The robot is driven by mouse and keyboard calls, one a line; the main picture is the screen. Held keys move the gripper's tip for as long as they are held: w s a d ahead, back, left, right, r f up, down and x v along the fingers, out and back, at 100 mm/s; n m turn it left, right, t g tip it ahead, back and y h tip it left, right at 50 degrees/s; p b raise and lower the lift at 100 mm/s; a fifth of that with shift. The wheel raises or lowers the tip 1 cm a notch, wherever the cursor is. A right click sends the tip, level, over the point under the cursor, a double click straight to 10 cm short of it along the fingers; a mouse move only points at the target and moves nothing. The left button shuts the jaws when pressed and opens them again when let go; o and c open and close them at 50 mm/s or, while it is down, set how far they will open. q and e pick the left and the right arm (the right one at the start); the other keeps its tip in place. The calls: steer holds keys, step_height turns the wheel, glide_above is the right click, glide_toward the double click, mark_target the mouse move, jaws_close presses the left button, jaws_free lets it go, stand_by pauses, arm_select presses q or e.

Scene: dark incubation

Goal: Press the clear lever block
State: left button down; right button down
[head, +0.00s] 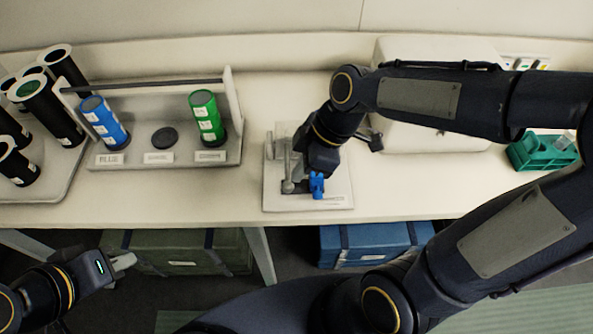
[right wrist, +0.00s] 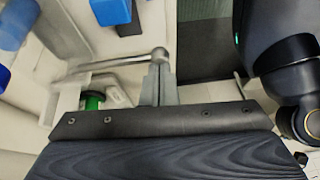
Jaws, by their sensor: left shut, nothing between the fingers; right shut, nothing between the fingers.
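The lever device has a pale base plate (head: 335,200) on the table, centre of the head view. A grey metal lever with a ball knob (head: 288,187) stands at its left, with a pale, see-through part (head: 281,132) behind it. In the right wrist view the lever runs across to its ball knob (right wrist: 158,53). My right gripper (right wrist: 158,84) is shut and empty, its fingertips at the knob; I cannot tell if they touch. In the head view my right wrist hides the middle of the device. My left gripper (head: 123,262) is shut and empty, low at the left.
A rack (head: 165,90) holds a blue tube (head: 103,122) and a green tube (head: 207,118). Black cylinders (head: 50,110) stand at far left. A blue piece (head: 317,185) is at the device's front. A white machine (head: 420,55) and green holder (head: 535,152) are right.

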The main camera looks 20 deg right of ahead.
steer(key=shift+x, duration=1)
